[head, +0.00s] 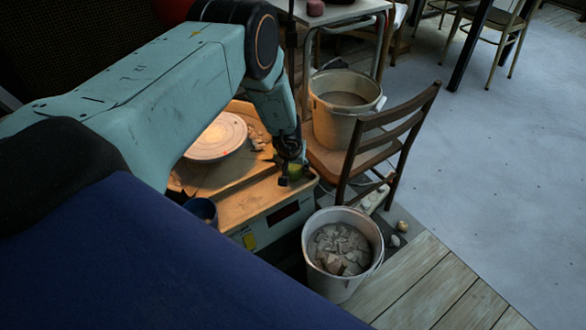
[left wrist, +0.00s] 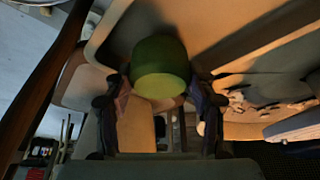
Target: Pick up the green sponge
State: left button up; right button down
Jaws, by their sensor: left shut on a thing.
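The green sponge (left wrist: 160,68) is a rounded green block between the two dark fingers of my left gripper (left wrist: 160,92) in the left wrist view. In the head view the left gripper (head: 294,178) is at the front right corner of the wooden wheel table, with a bit of the green sponge (head: 296,170) showing between its fingers. The gripper is shut on the sponge. I cannot tell if the sponge still touches the table top. My right gripper is not in view.
A lit round wheel head (head: 216,137) and clay scraps are on the wheel table (head: 250,197). A bucket of scraps (head: 341,250) stands in front on the floor. A chair (head: 378,140) bears a second bucket (head: 343,108). Open grey floor lies to the right.

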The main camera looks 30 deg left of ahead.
pick_arm(q)
notch_tip(320, 180, up, 16)
jog(key=p, duration=0.8)
jog(key=shift+r, duration=0.25)
